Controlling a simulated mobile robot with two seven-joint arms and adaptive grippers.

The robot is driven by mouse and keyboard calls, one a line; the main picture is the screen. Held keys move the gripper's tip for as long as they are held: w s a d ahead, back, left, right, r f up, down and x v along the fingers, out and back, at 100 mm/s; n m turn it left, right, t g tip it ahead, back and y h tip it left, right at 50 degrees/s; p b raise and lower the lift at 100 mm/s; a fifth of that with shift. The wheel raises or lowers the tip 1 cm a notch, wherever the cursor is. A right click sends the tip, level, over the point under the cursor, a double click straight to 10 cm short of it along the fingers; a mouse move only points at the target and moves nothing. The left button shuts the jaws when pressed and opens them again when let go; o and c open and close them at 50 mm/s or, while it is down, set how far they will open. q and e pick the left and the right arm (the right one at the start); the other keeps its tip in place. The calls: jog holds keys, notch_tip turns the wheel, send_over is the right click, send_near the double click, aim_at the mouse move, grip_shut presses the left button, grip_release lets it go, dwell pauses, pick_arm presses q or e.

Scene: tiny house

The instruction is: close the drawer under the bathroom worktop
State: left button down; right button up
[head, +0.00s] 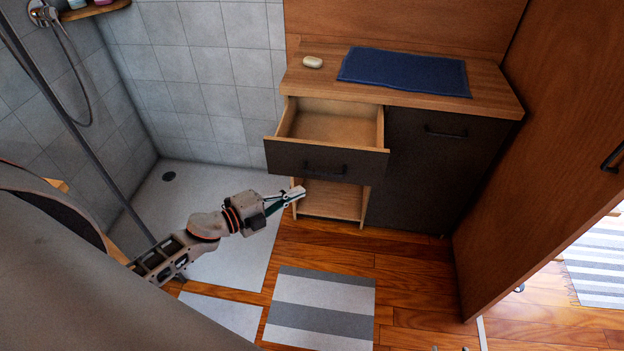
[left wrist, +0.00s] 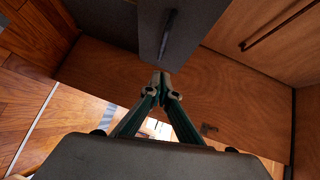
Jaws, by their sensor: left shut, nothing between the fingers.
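The drawer (head: 290,155) under the wooden worktop (head: 490,92) is pulled out, with a dark front, a black bar handle and an empty pale wooden inside. Its dark front also shows in the left wrist view (left wrist: 190,30), with the handle upright in that picture. My left gripper (head: 298,193) is shut and empty, just below the drawer front in the head view. Its fingertips (left wrist: 162,82) point toward the drawer front in the left wrist view; I cannot tell whether they touch it. My right gripper is not in view.
An open shelf space (head: 330,200) lies below the drawer, beside a closed dark cabinet door (head: 432,165). A soap bar (head: 312,62) and blue towel (head: 405,71) lie on the worktop. A striped mat (head: 320,310) covers the floor. A wooden door (head: 560,130) stands at right.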

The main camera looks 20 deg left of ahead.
pick_arm(q)
jog(key=w+d+f, duration=0.1)
jog(key=w, duration=0.6)
jog(key=shift+w+f+b, duration=0.25)
jog(key=shift+w+b, duration=0.1)
jog(key=shift+w, duration=0.05)
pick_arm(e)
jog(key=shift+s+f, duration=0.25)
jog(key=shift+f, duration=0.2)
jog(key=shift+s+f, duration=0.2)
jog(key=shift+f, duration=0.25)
pick_arm(q)
jog(key=shift+d, duration=0.1)
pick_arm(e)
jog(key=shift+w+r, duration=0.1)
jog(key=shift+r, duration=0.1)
